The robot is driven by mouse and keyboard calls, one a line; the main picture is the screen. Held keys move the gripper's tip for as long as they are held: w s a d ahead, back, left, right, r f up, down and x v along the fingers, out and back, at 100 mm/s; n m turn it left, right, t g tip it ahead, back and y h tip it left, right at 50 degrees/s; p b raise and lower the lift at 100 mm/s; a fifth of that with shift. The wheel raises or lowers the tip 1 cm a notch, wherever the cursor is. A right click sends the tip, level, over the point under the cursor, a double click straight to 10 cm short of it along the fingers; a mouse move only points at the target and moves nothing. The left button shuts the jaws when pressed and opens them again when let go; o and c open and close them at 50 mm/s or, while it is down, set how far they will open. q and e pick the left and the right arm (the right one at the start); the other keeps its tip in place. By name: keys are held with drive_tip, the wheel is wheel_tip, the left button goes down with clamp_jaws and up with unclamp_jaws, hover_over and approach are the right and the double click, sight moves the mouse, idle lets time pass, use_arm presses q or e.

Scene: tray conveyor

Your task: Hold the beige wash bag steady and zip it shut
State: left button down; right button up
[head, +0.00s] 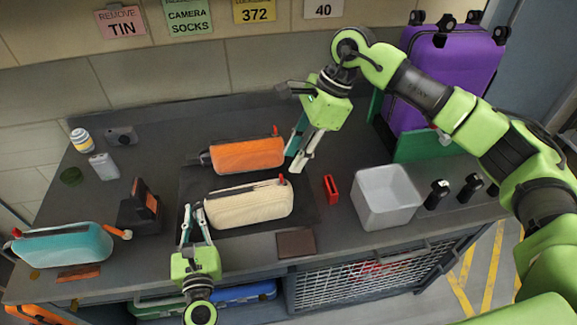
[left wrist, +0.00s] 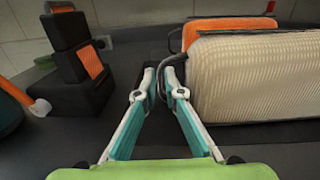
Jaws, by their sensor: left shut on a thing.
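The beige wash bag (head: 248,206) lies on a dark mat, and its ribbed side fills the right of the left wrist view (left wrist: 255,78). A red zip pull (head: 282,180) stands at its right end. I cannot tell how far the zip is open. My left gripper (head: 193,207) is at the bag's left end, its fingers shut on a dark end loop (left wrist: 164,78), which they mostly hide. My right gripper (head: 294,163) hangs tilted just above and right of the red pull, its fingers apart and empty.
An orange bag (head: 247,155) lies close behind the beige one. A teal bag (head: 65,244) and a black stand (head: 138,214) are at left. A red clip (head: 331,189), a brown patch (head: 296,244) and a grey bin (head: 387,197) are at right. A purple suitcase (head: 447,70) stands behind.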

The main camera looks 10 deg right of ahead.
use_arm(q)
drive_tip(key=shift+d, duration=0.15)
use_arm(e)
drive_tip(key=v, duration=0.6)
drive_tip(key=shift+r, duration=0.15)
drive_tip(key=shift+d, duration=0.15)
use_arm(q)
drive_tip(key=c, duration=2)
unclamp_jaws()
drive_tip(key=shift+c, duration=0.2)
drive_tip(key=shift+s, duration=0.15)
